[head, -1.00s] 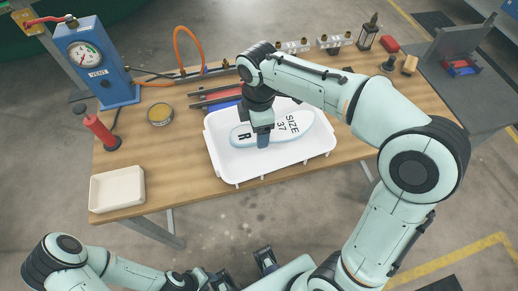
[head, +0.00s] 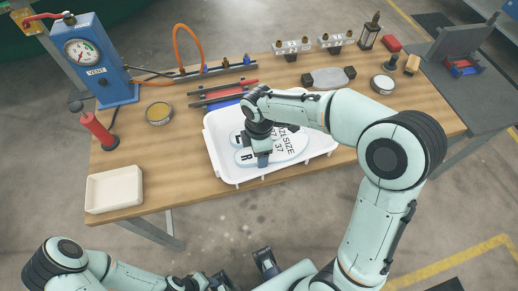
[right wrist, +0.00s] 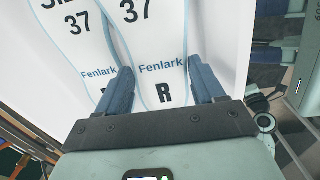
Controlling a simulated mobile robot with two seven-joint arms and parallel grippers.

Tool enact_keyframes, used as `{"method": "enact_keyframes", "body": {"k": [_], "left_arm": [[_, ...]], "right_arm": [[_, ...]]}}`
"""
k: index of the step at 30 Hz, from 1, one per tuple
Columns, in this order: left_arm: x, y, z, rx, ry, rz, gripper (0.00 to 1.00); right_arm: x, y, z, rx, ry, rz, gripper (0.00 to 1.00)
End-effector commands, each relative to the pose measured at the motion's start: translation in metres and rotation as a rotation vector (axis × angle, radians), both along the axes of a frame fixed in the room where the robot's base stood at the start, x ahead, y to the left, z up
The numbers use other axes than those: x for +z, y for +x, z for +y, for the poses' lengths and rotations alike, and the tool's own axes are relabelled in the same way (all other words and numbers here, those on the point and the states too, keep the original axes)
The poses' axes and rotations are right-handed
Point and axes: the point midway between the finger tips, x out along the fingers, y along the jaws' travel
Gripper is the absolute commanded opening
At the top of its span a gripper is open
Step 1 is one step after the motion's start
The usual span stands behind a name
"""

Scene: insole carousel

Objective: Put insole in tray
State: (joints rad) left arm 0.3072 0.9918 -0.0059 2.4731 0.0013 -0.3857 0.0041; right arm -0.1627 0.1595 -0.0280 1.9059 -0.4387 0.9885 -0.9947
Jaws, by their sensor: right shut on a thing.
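A white tray (head: 222,166) stands at the front of the wooden workbench. Two pale insoles printed SIZE 37 lie side by side in it; the nearer one (head: 291,154) overlaps or lies close against the other (head: 239,130). My right gripper (head: 262,162) reaches down at the nearer insole's heel end. In the right wrist view its blue fingers (right wrist: 163,88) are shut on this insole (right wrist: 158,50), marked Fenlark and R. The neighbouring insole (right wrist: 88,45) is just left of the fingers, its letter partly hidden. My left gripper (head: 218,281) is at the bottom edge, its jaws unclear.
A cream bin (head: 114,190) stands front left on the bench. A blue gauge box (head: 95,62), red pump (head: 98,130) and yellow tin (head: 159,113) are behind it. Dark and red bars (head: 222,93) lie just behind the tray. A white-topped round thing (head: 382,84) is at right.

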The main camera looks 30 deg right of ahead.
Motion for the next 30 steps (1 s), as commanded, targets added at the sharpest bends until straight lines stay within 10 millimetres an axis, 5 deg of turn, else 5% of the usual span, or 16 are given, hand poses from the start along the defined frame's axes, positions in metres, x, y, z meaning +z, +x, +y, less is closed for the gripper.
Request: {"method": "enact_keyframes", "body": {"k": [7,8,10,20,30], "left_arm": [[-0.004,-0.001,0.000,0.000,0.001,0.002,0.37],[-0.004,-0.001,0.000,0.000,0.000,0.001,0.37],[-0.003,-0.001,0.000,0.000,0.000,0.001,0.37],[-0.001,0.000,0.000,0.000,0.000,0.000,0.37],[0.010,0.004,0.000,0.000,0.000,-0.004,0.37]], "right_arm": [[-0.006,0.000,0.000,0.000,0.000,0.000,0.39],[-0.006,0.000,0.000,0.000,0.000,0.000,0.78],[-0.005,0.000,0.000,0.000,0.000,0.000,0.94],[-0.001,0.000,0.000,0.000,0.001,-0.001,0.94],[0.060,0.002,0.000,0.000,0.002,-0.008,0.94]]}}
